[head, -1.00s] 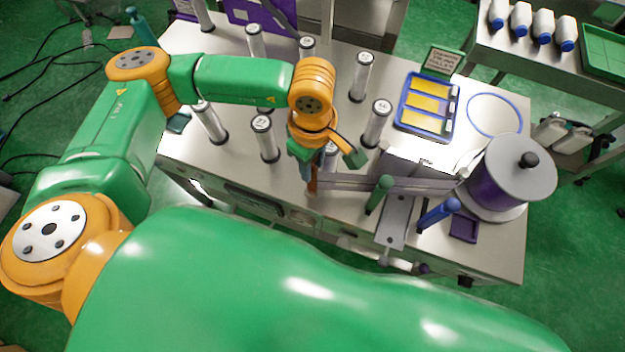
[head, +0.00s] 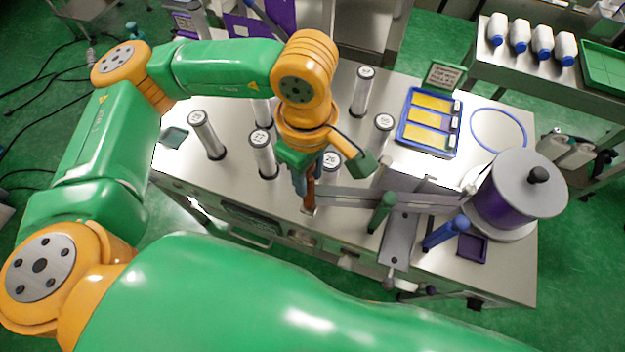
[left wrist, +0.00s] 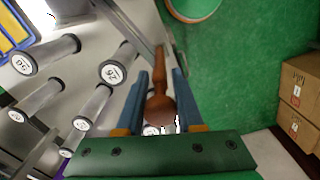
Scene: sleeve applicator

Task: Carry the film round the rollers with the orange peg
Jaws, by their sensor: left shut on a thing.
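My left gripper (head: 303,184) is shut on the orange peg (head: 309,195), near the table's front edge. In the left wrist view the peg (left wrist: 158,104) stands between the blue fingers (left wrist: 168,75). The grey film (head: 385,198) runs from the peg rightward to the purple reel (head: 507,200). The film (left wrist: 130,32) also shows in the left wrist view. White numbered rollers stand on the table: 27 (head: 262,153) left of the gripper, 26 (head: 332,163) just right of it and partly hidden, and 66 (head: 383,128) farther right. My right gripper is not in view.
My left arm hides some rear rollers.

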